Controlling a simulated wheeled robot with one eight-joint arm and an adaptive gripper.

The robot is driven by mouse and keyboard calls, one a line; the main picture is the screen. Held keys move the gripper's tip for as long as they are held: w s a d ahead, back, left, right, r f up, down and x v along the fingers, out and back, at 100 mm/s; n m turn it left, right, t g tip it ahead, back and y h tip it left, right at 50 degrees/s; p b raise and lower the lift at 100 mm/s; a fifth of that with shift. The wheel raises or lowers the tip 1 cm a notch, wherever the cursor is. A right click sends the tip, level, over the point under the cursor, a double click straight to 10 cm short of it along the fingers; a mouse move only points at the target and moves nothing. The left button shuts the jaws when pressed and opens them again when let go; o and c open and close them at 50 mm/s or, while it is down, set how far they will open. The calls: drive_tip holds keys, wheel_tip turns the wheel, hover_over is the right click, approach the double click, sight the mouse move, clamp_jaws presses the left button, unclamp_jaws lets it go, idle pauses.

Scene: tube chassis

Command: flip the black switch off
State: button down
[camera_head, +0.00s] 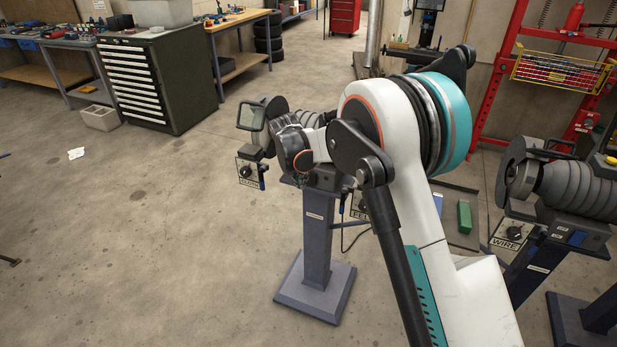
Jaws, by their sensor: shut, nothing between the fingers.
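My white and teal arm rises from the bottom right and bends left over a grey machine on a pedestal. Its dark wrist end covers the middle of that machine. I cannot make out my gripper's fingers; they are hidden or lost among the dark parts. A small plate with a round black knob (246,171) hangs at the machine's left end, with a label under it. A second labelled plate (360,207) shows partly behind my arm. A similar black knob (514,233) sits on a plate marked WIRE at the right machine. I cannot tell which is the black switch or how any is set.
The pedestal (318,245) stands on a wide foot. The right machine (570,185) stands close to my arm. A red press frame (492,80) and a dark drawer cabinet (160,80) stand farther back. The floor at left is mostly clear.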

wheel_tip(320, 180, up, 10)
drive_tip(key=p, duration=0.2)
drive_tip(key=shift+s+a+p, duration=0.15)
drive_tip(key=shift+s+p, duration=0.25)
drive_tip(key=shift+f, duration=0.1)
drive_tip(key=s+d+r+m+t+y+p, duration=0.1)
drive_tip(key=s+d+r+m, duration=1.5)
drive_tip(key=d+r, duration=0.15)
drive_tip(key=s+d+f+m, duration=0.1)
drive_tip(key=s+d+m, duration=0.1)
drive_tip(key=s+m, duration=0.3)
drive_tip(key=s+d+f+m+t, duration=0.1)
drive_tip(key=s+m, duration=0.4)
drive_tip(key=s, duration=0.6)
drive_tip(key=s+d+f+m+t+b, duration=0.1)
drive_tip(key=s+d+f+m, duration=0.2)
drive_tip(key=s, duration=0.6)
drive_tip(key=d+m, duration=0.2)
drive_tip(key=m, duration=0.1)
drive_tip(key=shift+d, duration=0.25)
